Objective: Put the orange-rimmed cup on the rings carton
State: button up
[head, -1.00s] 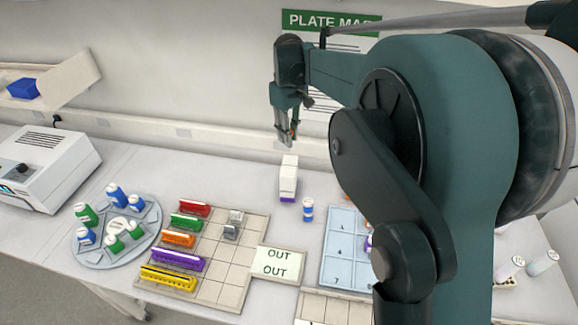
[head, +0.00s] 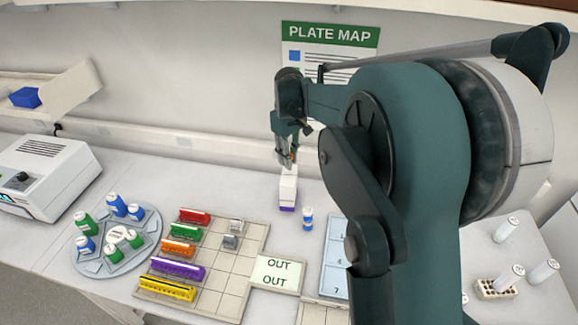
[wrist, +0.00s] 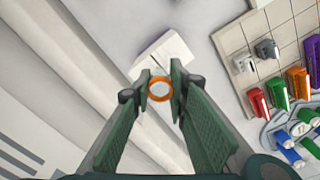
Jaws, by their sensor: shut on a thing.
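The orange-rimmed cup (wrist: 159,89) is between my gripper's fingertips in the wrist view, its round orange rim facing the camera. My gripper (wrist: 160,88) is shut on it. In the head view my gripper (head: 287,160) points down just above a white carton with a purple lower band (head: 288,188), which looks like the rings carton. The carton also shows beyond the fingertips in the wrist view (wrist: 163,54). The cup is too small and covered to make out clearly in the head view. Whether it touches the carton cannot be told.
A small blue-and-white bottle (head: 308,218) stands close right of the carton. A gridded rack with coloured strips (head: 212,280), an OUT card (head: 276,273) and a round bottle carousel (head: 100,265) lie nearer. The bench left of the carton is clear.

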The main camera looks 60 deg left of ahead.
jog(key=shift+f, duration=1.9)
jog(key=shift+f, duration=0.2)
jog(key=o, duration=0.8)
jog(key=shift+r, duration=0.2)
notch_tip(320, 180, up, 12)
jog(key=shift+r, duration=0.1)
